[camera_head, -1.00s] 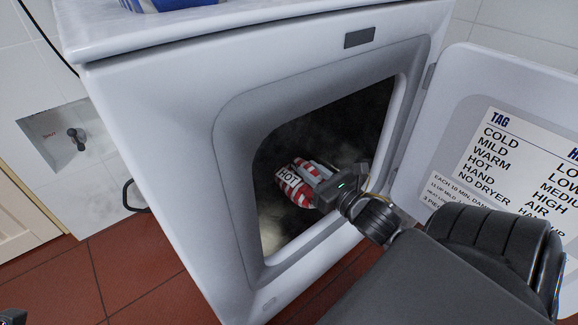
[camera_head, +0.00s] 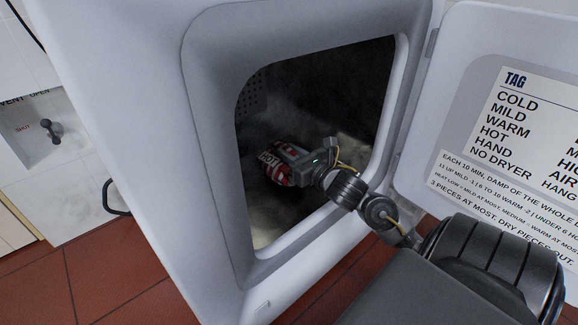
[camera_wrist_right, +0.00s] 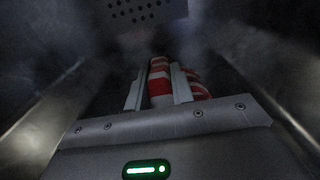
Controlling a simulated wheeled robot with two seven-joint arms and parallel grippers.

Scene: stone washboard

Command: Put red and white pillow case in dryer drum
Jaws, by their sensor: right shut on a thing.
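My right gripper (camera_head: 290,162) reaches through the dryer's open front and is shut on the pillow case. In the right wrist view the striped cloth (camera_wrist_right: 160,82) sits between the two fingers (camera_wrist_right: 158,88), with more of it bulging out at the right. The drum's dark inside surrounds it, with a perforated panel (camera_wrist_right: 140,12) ahead. I cannot tell whether the cloth touches the drum floor. My left gripper is not in view.
The dryer door (camera_head: 480,60) stands open at the right and carries a printed tag chart (camera_head: 510,140). The grey opening frame (camera_head: 225,130) surrounds my right arm. A wall valve (camera_head: 48,130) is at the left. Red floor tiles (camera_head: 110,285) lie below.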

